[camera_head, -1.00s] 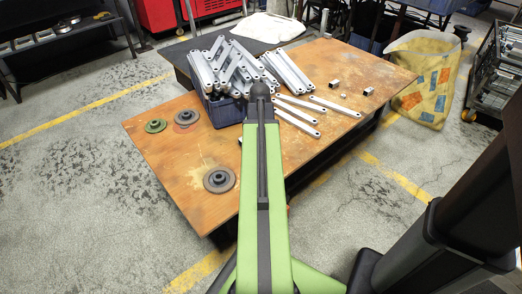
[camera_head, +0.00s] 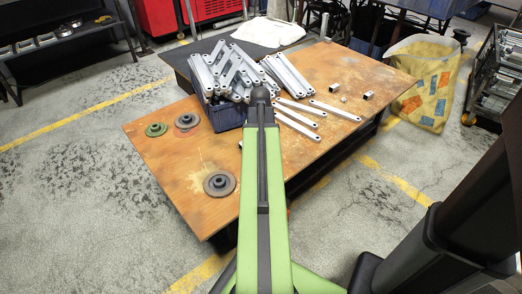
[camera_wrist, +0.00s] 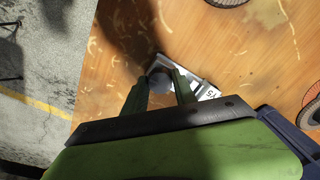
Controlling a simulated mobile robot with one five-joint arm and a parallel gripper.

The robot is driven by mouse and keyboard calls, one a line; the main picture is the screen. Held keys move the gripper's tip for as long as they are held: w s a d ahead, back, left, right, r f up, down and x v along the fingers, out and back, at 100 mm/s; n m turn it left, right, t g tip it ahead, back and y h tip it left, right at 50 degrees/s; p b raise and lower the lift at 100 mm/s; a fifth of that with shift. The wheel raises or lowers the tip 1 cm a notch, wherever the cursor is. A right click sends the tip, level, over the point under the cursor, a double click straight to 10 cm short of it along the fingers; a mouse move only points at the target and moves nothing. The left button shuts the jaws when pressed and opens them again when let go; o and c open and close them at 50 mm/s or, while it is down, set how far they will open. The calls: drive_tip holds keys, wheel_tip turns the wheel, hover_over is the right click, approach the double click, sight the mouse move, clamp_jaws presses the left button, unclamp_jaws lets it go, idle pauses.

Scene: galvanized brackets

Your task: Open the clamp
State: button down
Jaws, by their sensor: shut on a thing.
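In the wrist view, my gripper (camera_wrist: 161,77) points down over the wooden tabletop. Most of the clamp is hidden under the fingers and the gripper body. In the head view my green arm covers the gripper and nearly all of the clamp; a small pale bit shows at the arm's left edge.
The wooden table (camera_head: 185,205) carries a blue crate (camera_head: 228,115) heaped with metal brackets, loose brackets (camera_head: 335,110) at right and several round discs, one a dark disc (camera_head: 219,184) near the front edge. A yellow bag (camera_head: 425,85) stands on the floor at right. The left tabletop is mostly clear.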

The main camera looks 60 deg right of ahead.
drive_tip(key=n, duration=0.8)
drive_tip(key=shift+s, duration=0.1)
drive_tip(key=n, duration=0.4)
drive_tip(key=shift+n, duration=0.3)
drive_tip(key=n, duration=0.4)
drive_tip(key=c, duration=1.1)
unclamp_jaws()
